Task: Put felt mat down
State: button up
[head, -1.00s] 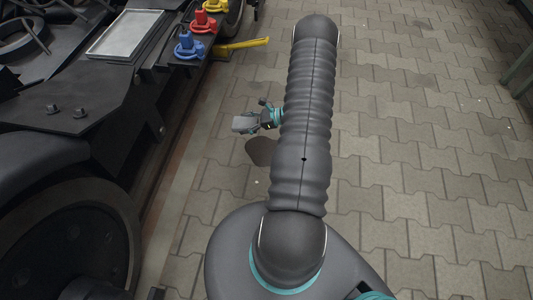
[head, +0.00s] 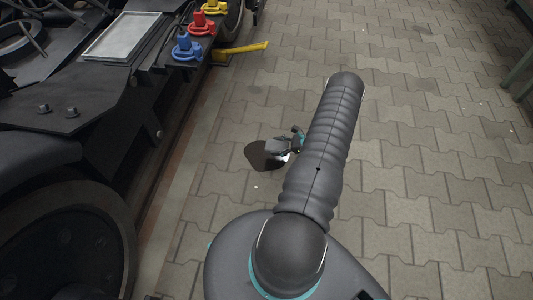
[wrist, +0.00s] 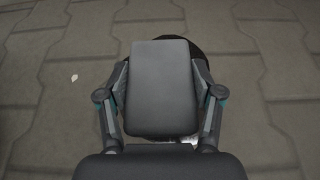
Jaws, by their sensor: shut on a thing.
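The felt mat is a dark grey rectangular pad with rounded edges (wrist: 162,90), held between the two fingers of my gripper (wrist: 162,76) in the wrist view. In the head view my gripper (head: 290,145) shows left of my arm, low over the floor, with the mat (head: 278,146) at its end. A glossy dark patch (head: 257,158) lies on the paving under it, with a bright glint, like a wet spill. In the wrist view the mat covers most of this patch (wrist: 214,46). I cannot tell whether the mat touches the floor.
A tram bogie with a large dark wheel (head: 65,240) fills the left side. Blue (head: 187,47), red (head: 201,24) and yellow (head: 216,6) fittings and a yellow handle (head: 241,48) sit at its edge. The grey paving (head: 430,150) to the right is clear.

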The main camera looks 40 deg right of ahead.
send_over(267, 156)
notch_tip(267, 156, down, 3)
jog(key=shift+w, duration=0.15)
jog(key=shift+f, duration=1.9)
jog(key=shift+f+b, duration=0.2)
jog(key=shift+b, duration=0.25)
jog(key=o, duration=1)
jog(key=shift+o, duration=0.2)
jog(key=shift+r, duration=0.15)
jog(key=shift+s+d+r, duration=0.15)
jog(key=shift+s, duration=0.05)
jog(key=v, duration=1.1)
jog(key=shift+s+d+r, duration=0.15)
